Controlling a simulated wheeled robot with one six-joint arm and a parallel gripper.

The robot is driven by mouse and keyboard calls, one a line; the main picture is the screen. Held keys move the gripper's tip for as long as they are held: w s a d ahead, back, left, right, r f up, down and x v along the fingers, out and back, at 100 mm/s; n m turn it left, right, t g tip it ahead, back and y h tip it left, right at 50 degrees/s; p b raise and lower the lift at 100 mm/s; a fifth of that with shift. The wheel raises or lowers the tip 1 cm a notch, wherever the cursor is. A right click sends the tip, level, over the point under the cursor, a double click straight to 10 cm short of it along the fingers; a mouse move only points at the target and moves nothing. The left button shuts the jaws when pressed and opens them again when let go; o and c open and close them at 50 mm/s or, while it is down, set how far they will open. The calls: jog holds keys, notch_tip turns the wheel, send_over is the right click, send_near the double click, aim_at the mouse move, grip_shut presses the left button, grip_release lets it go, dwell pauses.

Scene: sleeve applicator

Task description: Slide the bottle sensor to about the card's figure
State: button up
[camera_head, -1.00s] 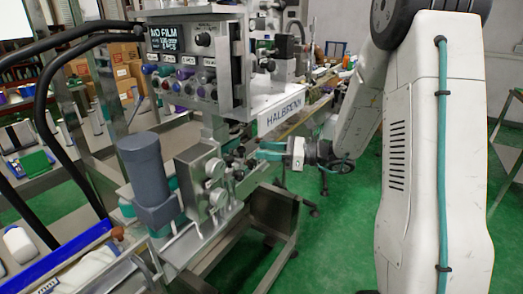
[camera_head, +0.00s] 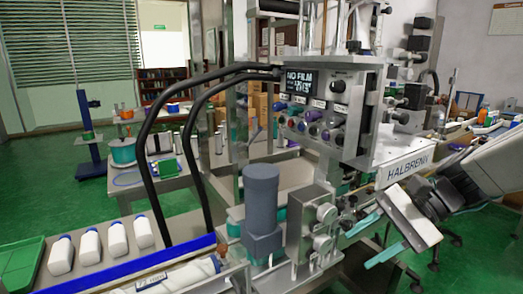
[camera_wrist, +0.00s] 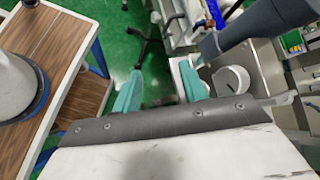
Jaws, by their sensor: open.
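The sleeve applicator labelled HALBRENN (camera_head: 408,166) stands right of centre in the head view. Its small dark display (camera_head: 300,83) reads NO FILM, with smaller lines I cannot read surely. My gripper (camera_head: 357,249) is at the lower right, near the machine's lower front, with teal fingers apart. In the wrist view my gripper (camera_wrist: 160,90) is open, with nothing between the fingers. A bracket and round white part of the machine (camera_wrist: 232,80) lie just right of the fingers. I cannot pick out the bottle sensor or the card with certainty.
White bottles (camera_head: 116,238) stand in a row behind a blue rail (camera_head: 150,264) at the lower left. A grey motor (camera_head: 262,205) and black hoses (camera_head: 160,180) stand left of the machine's front. A wooden-topped table (camera_wrist: 40,50) is left of my gripper in the wrist view.

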jog(key=s+d+n+t+h, duration=0.1)
jog(key=s+d+n+h, duration=0.2)
jog(key=s+n+h, duration=0.2)
jog(key=s+d+r+n+t+h, duration=0.1)
jog(key=s+d+n+h, duration=0.3)
jog(key=s, duration=0.4)
jog(key=shift+d+n+h, duration=0.15)
jog(key=shift+n+h, duration=0.55)
